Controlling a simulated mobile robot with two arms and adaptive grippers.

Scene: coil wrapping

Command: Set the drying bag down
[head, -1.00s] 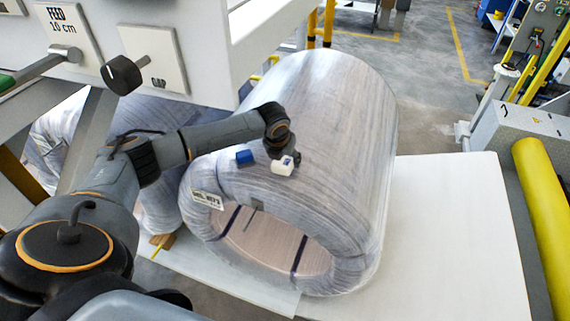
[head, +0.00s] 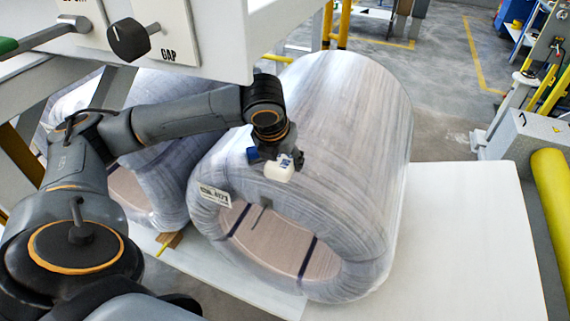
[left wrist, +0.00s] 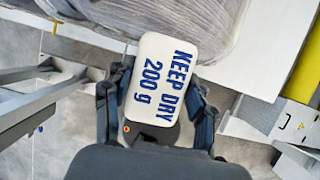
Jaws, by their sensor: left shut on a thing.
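The drying bag (head: 279,172) is a small white packet. In the left wrist view it reads "KEEP DRY 200 g" in blue letters (left wrist: 160,80). My left gripper (head: 276,160) is shut on it, and its fingers (left wrist: 155,105) lie along both sides of the bag. In the head view the bag shows over the upper front edge of the large film-wrapped coil (head: 345,130). I cannot tell whether it touches the film. The coil lies on its side with its open bore facing me. My right gripper is not in view.
A second wrapped coil (head: 165,165) lies to the left, partly behind my arm. A machine panel with a black GAP knob (head: 128,39) overhangs at upper left. The white platform (head: 460,230) is bare right of the coil. A yellow roller (head: 554,200) stands at the right edge.

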